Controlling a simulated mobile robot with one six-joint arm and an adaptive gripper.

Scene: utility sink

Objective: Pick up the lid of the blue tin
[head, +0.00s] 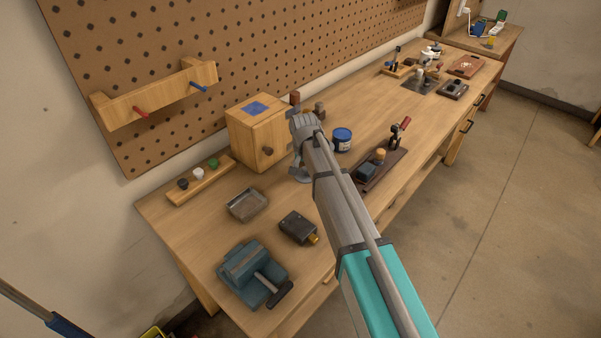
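The blue tin (342,145) stands upright on the wooden workbench, a little right of the wooden box. Its round blue lid (342,133) appears to be on top of it. My gripper (299,174) hangs below my wrist, to the left of the tin and in front of the wooden box, apart from the tin in the picture. My forearm hides part of the gripper, and its fingers are too small and covered to tell whether they are open. I see nothing clearly held.
A wooden box (246,137) stands behind my gripper. A dark board with a red-handled clamp (400,134) lies right of my forearm. A metal tray (247,204), a dark device (298,228) and a vise (252,273) are at the near left. The bench right of the tin has free room.

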